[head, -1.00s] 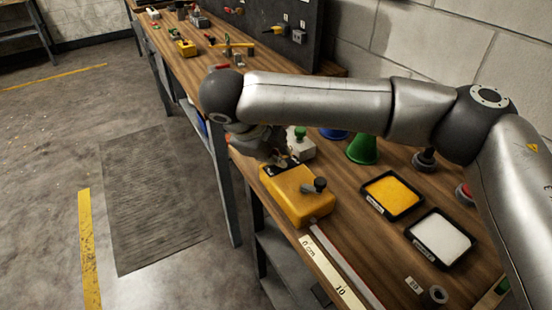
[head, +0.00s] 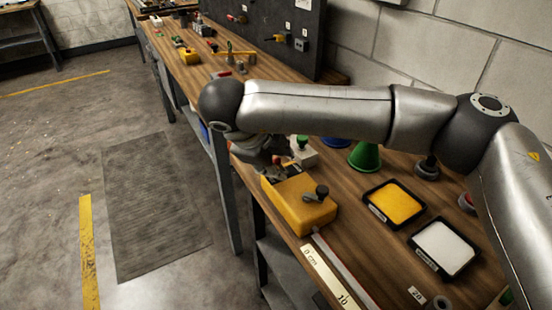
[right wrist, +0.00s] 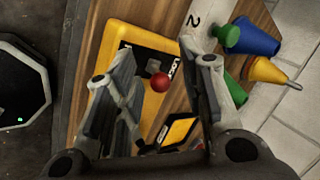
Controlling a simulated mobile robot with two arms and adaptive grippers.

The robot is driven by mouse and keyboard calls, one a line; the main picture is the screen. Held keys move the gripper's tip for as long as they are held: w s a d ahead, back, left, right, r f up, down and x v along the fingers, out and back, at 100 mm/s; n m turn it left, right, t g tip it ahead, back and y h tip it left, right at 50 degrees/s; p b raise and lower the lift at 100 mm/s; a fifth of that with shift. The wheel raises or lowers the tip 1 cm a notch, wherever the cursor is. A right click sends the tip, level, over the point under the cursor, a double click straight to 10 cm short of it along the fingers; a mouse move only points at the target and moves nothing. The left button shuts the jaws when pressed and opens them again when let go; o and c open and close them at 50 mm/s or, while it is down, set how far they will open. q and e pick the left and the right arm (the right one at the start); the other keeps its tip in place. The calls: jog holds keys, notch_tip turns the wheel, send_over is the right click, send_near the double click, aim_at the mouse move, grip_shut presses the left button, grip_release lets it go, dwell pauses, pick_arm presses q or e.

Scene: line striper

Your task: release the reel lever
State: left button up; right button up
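The yellow box (head: 300,210) stands near the bench's front edge, with a black crank knob (head: 321,192) on its near end. In the right wrist view the yellow box (right wrist: 108,62) has a black labelled panel, and a red ball knob (right wrist: 160,82), likely the reel lever's end, shows over it. My right gripper (right wrist: 168,85) is open there, its fingers apart on either side of the red knob in the picture; contact cannot be told. In the head view my right gripper (head: 285,165) is over the box's far end, partly hidden by my arm. My left gripper is out of view.
A yellow-filled tray (head: 395,202) and a white-filled tray (head: 443,246) lie to the right. A green cone (head: 366,157) stands behind them. A ruler strip (head: 330,275) runs along the front edge. Bare wood separates the box and trays.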

jog(key=v, duration=1.2)
jog(key=shift+f, duration=0.1)
